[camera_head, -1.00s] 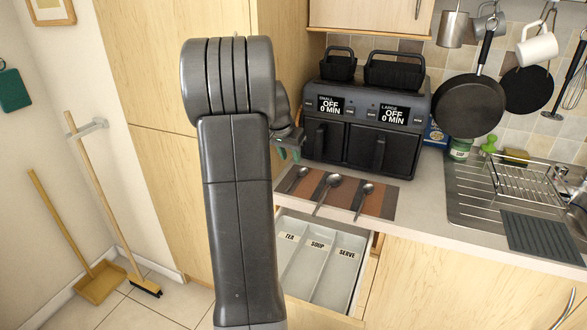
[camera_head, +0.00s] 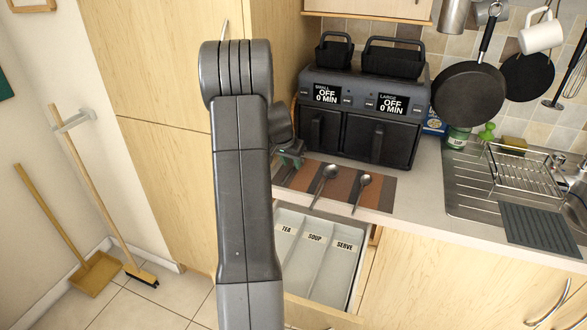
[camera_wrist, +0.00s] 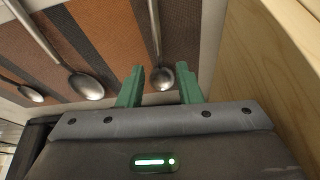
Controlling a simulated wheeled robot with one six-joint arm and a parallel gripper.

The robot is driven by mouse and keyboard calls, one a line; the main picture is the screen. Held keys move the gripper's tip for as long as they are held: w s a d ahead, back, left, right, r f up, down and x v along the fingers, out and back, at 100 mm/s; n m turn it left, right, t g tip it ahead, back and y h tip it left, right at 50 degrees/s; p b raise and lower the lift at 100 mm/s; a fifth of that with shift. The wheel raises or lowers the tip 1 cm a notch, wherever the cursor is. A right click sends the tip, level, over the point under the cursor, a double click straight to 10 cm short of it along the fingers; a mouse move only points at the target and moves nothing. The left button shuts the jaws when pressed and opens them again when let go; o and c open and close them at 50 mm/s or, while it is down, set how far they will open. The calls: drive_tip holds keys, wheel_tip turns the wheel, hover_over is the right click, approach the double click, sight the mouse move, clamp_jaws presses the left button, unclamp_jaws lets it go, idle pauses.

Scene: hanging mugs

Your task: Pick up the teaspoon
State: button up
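Three metal spoons lie on a brown striped mat (camera_head: 340,187) on the counter. My gripper (camera_head: 290,157) is at the mat's left end, with its green fingers open. In the wrist view, the gripper (camera_wrist: 160,72) has one small spoon (camera_wrist: 162,77) showing between its fingertips, nearer the right finger; I cannot tell its height above it. That spoon is hidden behind my gripper in the head view. The large middle spoon (camera_head: 326,178) and the right spoon (camera_head: 363,185) lie clear of the fingers. Which spoon is the teaspoon is not marked.
An open drawer (camera_head: 358,275) below the counter has compartments labelled TEA, SOUP and SERVE. A double air fryer (camera_head: 370,125) stands behind the mat. A tall wooden cabinet (camera_head: 170,170) is close on the left. A sink with a dish rack (camera_head: 522,178) is at the right.

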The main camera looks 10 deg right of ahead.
sight(293, 171)
drive_tip(key=shift+x, duration=1.25)
clamp_jaws()
